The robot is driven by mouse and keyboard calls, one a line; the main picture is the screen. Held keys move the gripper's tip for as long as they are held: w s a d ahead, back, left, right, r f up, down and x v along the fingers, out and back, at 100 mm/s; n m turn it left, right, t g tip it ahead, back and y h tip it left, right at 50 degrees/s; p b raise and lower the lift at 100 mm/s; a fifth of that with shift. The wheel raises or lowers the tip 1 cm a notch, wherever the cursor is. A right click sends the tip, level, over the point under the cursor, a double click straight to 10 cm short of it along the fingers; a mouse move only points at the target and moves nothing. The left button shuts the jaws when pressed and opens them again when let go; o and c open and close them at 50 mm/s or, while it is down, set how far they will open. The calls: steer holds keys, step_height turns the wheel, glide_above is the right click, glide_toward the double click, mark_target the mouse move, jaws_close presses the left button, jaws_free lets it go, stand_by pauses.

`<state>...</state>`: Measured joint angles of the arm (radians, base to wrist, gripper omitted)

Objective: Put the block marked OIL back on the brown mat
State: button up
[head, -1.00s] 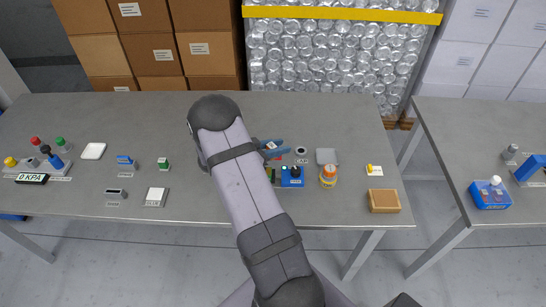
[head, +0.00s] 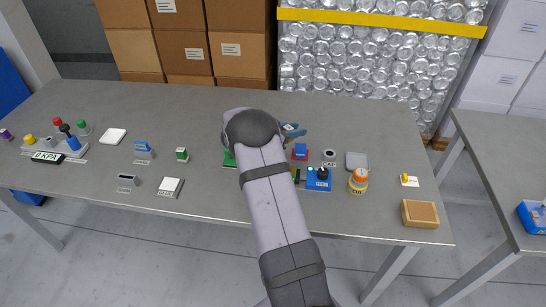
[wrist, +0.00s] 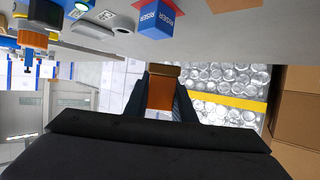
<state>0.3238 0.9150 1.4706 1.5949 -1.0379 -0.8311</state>
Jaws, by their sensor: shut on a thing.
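My gripper (wrist: 160,95) is shut on an orange-brown block (wrist: 160,92), held between its dark blue fingers. No marking shows on the block's visible side, so I cannot read whether it is OIL. In the head view my arm hides most of the gripper, and only blue finger parts (head: 292,130) show. The block is hidden there. The wrist view has the table at the top, with the held block apart from it. A flat orange-brown patch (wrist: 224,4), possibly the brown mat, lies on the table at the wrist view's top edge.
A blue block marked RISER (wrist: 158,20) stands on the table near the gripper; it also shows in the head view (head: 300,153). The table's back is clear.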

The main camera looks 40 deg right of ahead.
steer(key=w+a+r+n+t+y, duration=0.15)
steer(key=w+n+t, duration=0.25)
steer(key=w, duration=0.4)
steer(key=shift+h, duration=0.25)
steer(key=shift+s+f+p, duration=0.2)
steer(key=shift+f+p, duration=0.1)
steer(key=shift+f, duration=4.8)
steer(key=shift+f, duration=0.15)
steer(key=o, duration=1.1)
steer(key=shift+c, duration=0.2)
steer(key=shift+a+r, duration=0.1)
steer(key=shift+r, duration=0.1)
steer(key=v, duration=1.2)
steer(key=shift+s+f+b, duration=0.15)
steer(key=shift+b, duration=0.2)
